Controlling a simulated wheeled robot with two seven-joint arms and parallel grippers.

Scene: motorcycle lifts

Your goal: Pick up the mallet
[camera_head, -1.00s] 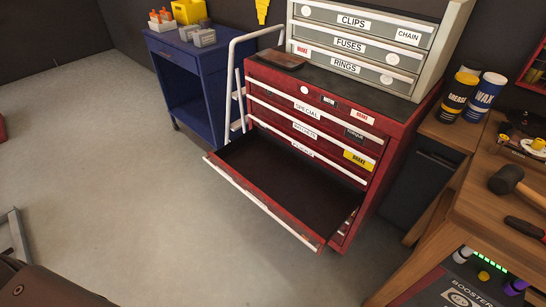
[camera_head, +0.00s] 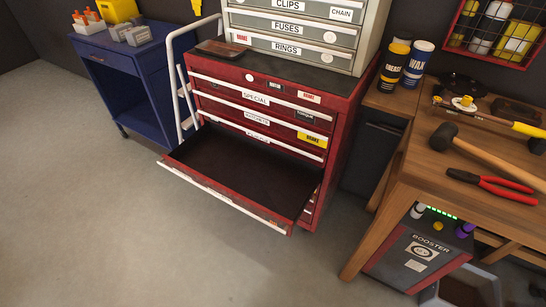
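The mallet (camera_head: 482,155) lies on the wooden workbench (camera_head: 415,172) at the right. Its dark head (camera_head: 443,136) points left toward the bench's left edge, and its wooden handle runs right and toward the front, out to the picture's right edge. Neither of my grippers shows in the head view.
Red-handled pliers (camera_head: 492,184) lie just in front of the mallet. Grease (camera_head: 393,63) and wax (camera_head: 416,64) cans stand behind. A booster box (camera_head: 418,252) sits under the bench. Floor at left is clear.

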